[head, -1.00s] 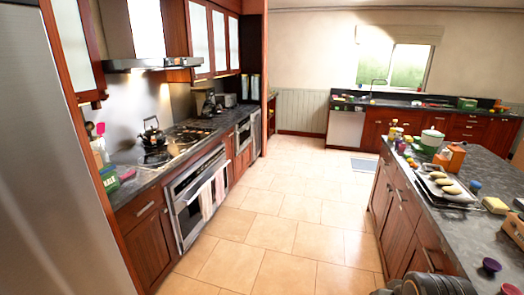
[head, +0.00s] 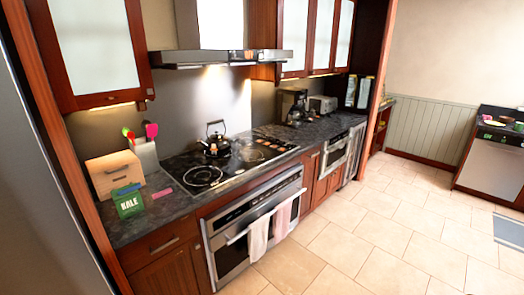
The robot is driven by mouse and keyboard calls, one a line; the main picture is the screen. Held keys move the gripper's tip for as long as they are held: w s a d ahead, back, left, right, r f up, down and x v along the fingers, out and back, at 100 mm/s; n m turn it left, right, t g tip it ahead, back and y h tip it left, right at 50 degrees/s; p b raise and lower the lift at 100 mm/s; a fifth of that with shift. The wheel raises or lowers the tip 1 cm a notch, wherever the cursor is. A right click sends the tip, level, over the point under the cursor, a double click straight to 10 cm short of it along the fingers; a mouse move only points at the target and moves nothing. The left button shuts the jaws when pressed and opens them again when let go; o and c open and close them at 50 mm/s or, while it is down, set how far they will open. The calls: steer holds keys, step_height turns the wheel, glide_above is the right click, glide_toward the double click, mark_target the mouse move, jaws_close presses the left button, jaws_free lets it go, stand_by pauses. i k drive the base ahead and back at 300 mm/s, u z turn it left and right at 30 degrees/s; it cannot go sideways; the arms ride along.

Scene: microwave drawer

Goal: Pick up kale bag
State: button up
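The kale bag (head: 129,201) is a green pack with white "KALE" lettering. It stands on the dark counter at the left, near the front edge, in front of a light wooden box. A small blue item touches or overlaps its top edge; I cannot tell which. My gripper is not in view in the head view now, so its state does not show.
Beside the bag are the wooden box (head: 113,173), a pink item (head: 162,193) and a utensil holder (head: 147,153). A cooktop with a black kettle (head: 215,142) lies to the right. An oven (head: 255,232) with towels is below. Tiled floor (head: 345,245) is clear.

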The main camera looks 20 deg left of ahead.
mark_target(129, 204)
steer(key=u, duration=0.4)
steer(key=i, duration=1.35)
steer(key=u, duration=1.85)
steer(key=i, duration=1.05)
steer(key=u, duration=1.1)
steer(key=i, duration=0.55)
steer(key=z, duration=0.05)
